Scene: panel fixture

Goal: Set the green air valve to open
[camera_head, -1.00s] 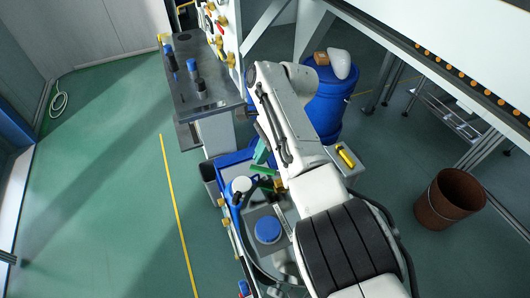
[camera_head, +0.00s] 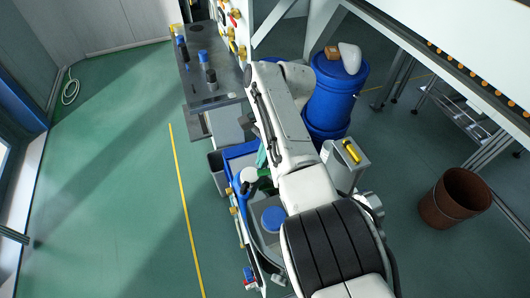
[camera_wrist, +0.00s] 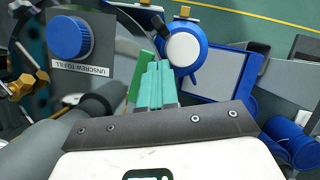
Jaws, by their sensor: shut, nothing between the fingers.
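The green handle (camera_wrist: 136,76), which I take for the air valve's, shows in the wrist view just left of my gripper's teal fingers. My gripper (camera_wrist: 156,72) is shut with nothing between the fingers. The fingertips point at the fixture beside a round blue-rimmed part with a white face (camera_wrist: 183,48). Whether the fingers touch the green handle cannot be told. In the head view my arm covers most of this spot, and only a little green (camera_head: 266,185) shows beside it. The valve body and its open mark are hidden.
A blue cap (camera_wrist: 69,37) sits on a plate labelled "UNSCREW TO FILL". A blue drum (camera_head: 332,100) stands behind my arm, near a grey box with a yellow handle (camera_head: 351,151). A brown bin (camera_head: 454,197) is at right. The floor at left is clear.

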